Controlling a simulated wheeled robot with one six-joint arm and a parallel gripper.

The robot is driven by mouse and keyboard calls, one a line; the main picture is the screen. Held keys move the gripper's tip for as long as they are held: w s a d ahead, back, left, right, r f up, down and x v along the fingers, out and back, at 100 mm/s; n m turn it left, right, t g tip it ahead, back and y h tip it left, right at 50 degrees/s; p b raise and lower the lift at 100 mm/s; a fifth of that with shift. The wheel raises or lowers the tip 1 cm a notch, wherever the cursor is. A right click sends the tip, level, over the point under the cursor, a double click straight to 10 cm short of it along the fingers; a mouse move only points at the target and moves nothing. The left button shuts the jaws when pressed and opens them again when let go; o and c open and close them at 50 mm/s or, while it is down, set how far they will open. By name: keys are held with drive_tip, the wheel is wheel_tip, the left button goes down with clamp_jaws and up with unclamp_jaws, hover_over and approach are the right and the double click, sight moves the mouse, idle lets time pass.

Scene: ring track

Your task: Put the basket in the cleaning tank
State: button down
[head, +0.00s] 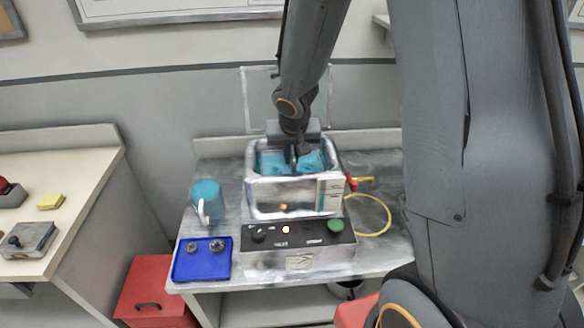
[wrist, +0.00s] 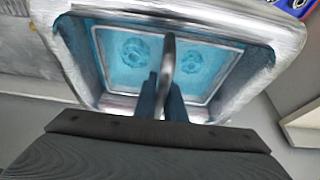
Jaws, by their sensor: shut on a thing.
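The cleaning tank (head: 262,190) is a metal box on the table with blue liquid inside; its rim also shows in the wrist view (wrist: 78,50). My gripper (head: 296,160) points down into the tank opening. In the wrist view my gripper (wrist: 162,95) is shut on the grey handle of the basket (wrist: 169,55). The basket appears to sit inside the tank walls, in the blue liquid. Two round ring-like shapes show in the blue on either side of the handle. Whether the basket touches the tank floor cannot be told.
A control box (head: 298,250) with a lit orange lamp and a green knob stands in front of the tank. A blue tray (head: 203,262) with two round parts and a blue beaker (head: 207,192) stand at left. A yellow hose (head: 385,215) loops at right.

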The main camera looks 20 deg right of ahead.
drive_tip(key=shift+f+b, duration=1.1)
drive_tip(key=shift+f, duration=0.5)
drive_tip(key=c, duration=1.8)
unclamp_jaws()
drive_tip(key=shift+c, duration=0.2)
